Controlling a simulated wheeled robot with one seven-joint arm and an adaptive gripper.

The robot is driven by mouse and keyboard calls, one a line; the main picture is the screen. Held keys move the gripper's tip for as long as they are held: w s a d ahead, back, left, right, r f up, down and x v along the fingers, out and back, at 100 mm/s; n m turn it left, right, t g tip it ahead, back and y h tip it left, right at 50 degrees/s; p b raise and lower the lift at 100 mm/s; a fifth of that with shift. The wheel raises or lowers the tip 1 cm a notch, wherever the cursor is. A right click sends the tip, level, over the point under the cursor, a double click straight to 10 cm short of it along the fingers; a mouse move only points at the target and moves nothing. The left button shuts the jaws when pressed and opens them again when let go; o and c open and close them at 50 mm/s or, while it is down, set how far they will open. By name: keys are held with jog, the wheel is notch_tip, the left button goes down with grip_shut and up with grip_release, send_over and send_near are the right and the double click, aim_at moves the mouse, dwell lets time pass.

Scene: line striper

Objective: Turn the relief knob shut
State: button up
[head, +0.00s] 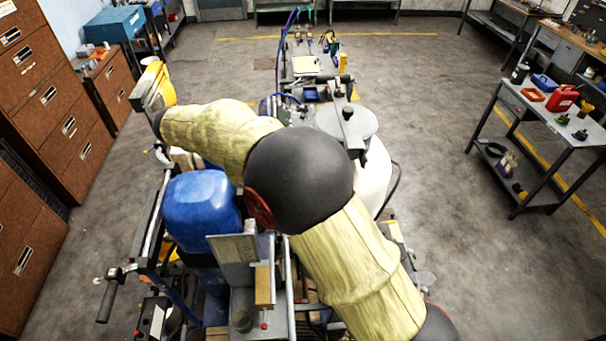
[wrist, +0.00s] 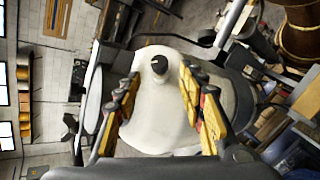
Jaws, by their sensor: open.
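In the wrist view a small dark round knob (wrist: 159,65) with a pale mark stands on a rounded white body (wrist: 155,110). I cannot tell for sure that it is the relief knob. My gripper (wrist: 159,77) is open, its yellow-padded fingers apart on either side of the knob in the picture. Nothing is between the fingertips that I can see gripped; the gap in depth to the knob is unclear. A white tank (head: 374,178) shows behind my arm there.
The striper carries a blue container (head: 200,205), a grey round lid (head: 346,120) and a handlebar grip (head: 107,301). Brown cabinets (head: 45,95) stand at left. A grey cart (head: 552,112) with a red can (head: 562,98) stands at right. Floor between striper and cart is clear.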

jog(key=v, duration=0.5)
jog(key=shift+a+r, duration=0.1)
jog(key=shift+a, duration=0.05)
dwell(0.3)
